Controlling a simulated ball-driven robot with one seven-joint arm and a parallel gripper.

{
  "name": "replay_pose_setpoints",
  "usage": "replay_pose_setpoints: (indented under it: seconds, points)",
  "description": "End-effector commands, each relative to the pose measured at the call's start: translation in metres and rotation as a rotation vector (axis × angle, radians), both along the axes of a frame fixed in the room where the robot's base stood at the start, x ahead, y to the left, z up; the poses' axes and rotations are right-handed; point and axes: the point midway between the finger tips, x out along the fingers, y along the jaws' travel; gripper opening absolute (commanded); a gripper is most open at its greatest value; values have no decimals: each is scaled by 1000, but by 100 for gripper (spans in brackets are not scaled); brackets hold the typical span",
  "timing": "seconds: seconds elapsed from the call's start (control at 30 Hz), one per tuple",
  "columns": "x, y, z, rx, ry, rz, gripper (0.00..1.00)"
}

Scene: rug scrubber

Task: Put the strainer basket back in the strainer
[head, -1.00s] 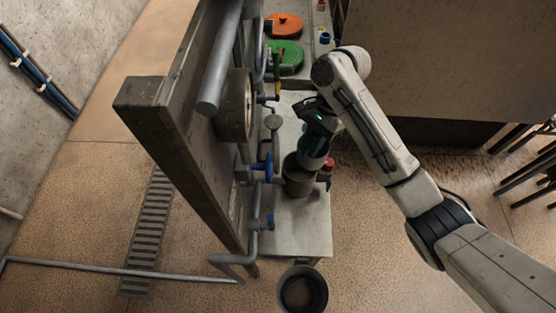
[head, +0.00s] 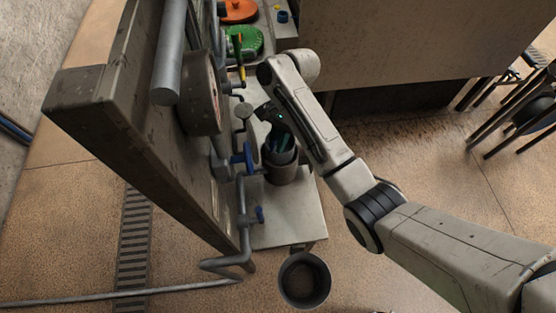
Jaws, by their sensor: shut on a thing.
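The strainer (head: 281,175) is a dark grey upright cylinder on the pale bench, beside the pipes. My gripper (head: 279,142) points down at its top and is shut on the strainer basket (head: 281,156). Only a small grey part of the basket shows beneath the fingers, at the strainer's mouth. My gripper and arm hide much of the grip. I cannot tell how deep the basket sits or whether it touches the strainer wall.
The blue valve handle (head: 249,158) and pipes stand close left of the strainer. A thick upright panel (head: 130,120) bounds the left. A dark bucket (head: 304,280) stands on the floor before the bench (head: 290,225).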

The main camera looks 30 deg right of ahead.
Motion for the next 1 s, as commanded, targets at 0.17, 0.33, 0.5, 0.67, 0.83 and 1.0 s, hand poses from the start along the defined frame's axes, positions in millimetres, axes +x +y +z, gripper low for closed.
replay_pose_setpoints:
  seconds: [0.17,0.33,0.5,0.67,0.83,1.0]
  points:
    - [0,0,-35,1,0,0,0]
    - [0,0,-46,0,1,0,0]
    - [0,0,-56,0,0,-1,0]
    - [0,0,-76,0,2,0,0]
    - [0,0,-89,0,0,0,0]
    - [0,0,-89,1,-1,1,0]
